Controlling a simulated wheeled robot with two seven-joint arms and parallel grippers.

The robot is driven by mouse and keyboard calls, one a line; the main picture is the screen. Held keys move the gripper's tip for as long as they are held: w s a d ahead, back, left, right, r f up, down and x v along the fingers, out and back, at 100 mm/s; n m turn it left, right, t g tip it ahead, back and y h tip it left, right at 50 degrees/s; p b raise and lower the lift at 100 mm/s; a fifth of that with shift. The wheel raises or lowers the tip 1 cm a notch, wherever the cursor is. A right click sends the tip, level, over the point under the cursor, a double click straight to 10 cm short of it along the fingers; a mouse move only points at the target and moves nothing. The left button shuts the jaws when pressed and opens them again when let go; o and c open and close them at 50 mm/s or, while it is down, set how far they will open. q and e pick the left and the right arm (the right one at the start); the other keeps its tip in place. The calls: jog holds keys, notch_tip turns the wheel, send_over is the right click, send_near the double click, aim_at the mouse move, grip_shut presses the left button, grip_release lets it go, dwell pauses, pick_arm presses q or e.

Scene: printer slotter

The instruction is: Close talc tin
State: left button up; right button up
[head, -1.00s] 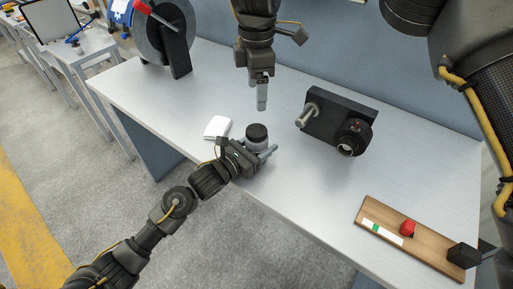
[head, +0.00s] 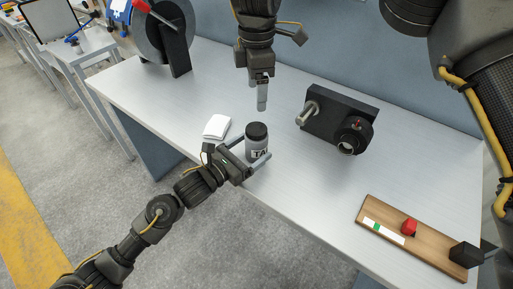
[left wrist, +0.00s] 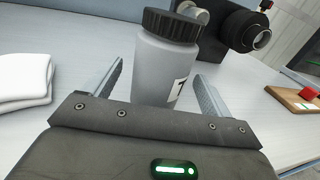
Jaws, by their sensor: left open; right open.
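The talc tin (head: 256,146) stands upright on the white table, a grey body with a black lid on top and a label partly showing. It also shows in the left wrist view (left wrist: 164,65), with the black lid (left wrist: 172,24) sitting on it. My left gripper (head: 256,161) is open, its fingers on either side of the tin's lower body with visible gaps in the left wrist view. My right gripper (head: 262,97) is open and empty, pointing down above the table behind the tin. I cannot tell whether the lid is fully tightened.
A folded white cloth (head: 217,127) lies left of the tin. A black device with a round nozzle (head: 336,122) stands to the right. A wooden board (head: 425,245) with a red piece lies at the front right. A large wheel-like device (head: 165,32) stands at the back left.

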pick_arm(q)
jog(key=b+v, duration=0.1)
jog(key=v, duration=0.6)
dwell(0.4)
